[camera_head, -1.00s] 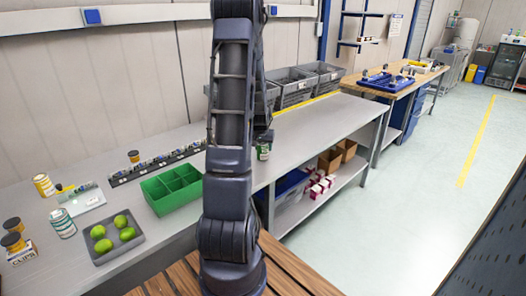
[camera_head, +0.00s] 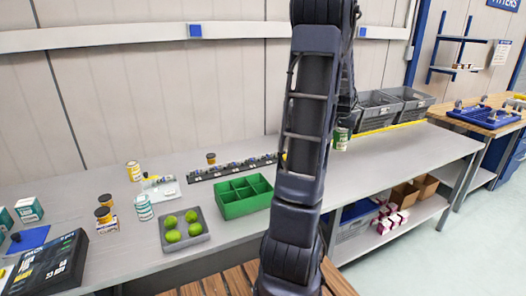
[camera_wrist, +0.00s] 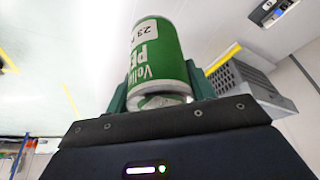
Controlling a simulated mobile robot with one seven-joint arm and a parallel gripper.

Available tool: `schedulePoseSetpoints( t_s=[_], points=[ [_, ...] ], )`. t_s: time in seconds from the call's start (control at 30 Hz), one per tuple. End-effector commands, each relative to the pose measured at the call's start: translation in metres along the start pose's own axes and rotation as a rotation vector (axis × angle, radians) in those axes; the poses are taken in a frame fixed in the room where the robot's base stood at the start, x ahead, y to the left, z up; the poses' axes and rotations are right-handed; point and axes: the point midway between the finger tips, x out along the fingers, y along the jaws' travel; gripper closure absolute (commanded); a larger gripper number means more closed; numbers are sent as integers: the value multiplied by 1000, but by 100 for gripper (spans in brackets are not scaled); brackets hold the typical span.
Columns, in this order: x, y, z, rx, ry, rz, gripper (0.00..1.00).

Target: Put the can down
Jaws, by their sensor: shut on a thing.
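A green can with a white label (camera_wrist: 155,55) is between the two fingers of my gripper (camera_wrist: 158,84) in the wrist view, and the fingers are closed against its sides. In the head view the can (camera_head: 341,138) hangs below my gripper (camera_head: 344,122), just right of my arm. It appears over the grey workbench (camera_head: 405,150); whether its base touches the surface cannot be told. My arm hides part of the bench behind it.
Grey crates (camera_head: 376,110) line the back right. The bench front right of the can is clear.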

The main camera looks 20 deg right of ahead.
Motion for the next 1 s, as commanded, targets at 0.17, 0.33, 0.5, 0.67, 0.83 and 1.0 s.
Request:
schedulePoseSetpoints(
  t_s=[0.17, 0.33, 0.5, 0.67, 0.83, 1.0],
  points=[
    [-1, -2, -1, -4, 1, -2, 79],
    [2, -31, -9, -61, 1, -25, 79],
    [6, -97, -23, -184, 2, -78, 79],
    [7, -166, -30, -315, 0, -131, 79],
    [6, -241, -29, -449, 1, -187, 79],
    [2, -315, -20, -579, 1, -241, 79]
  ],
)
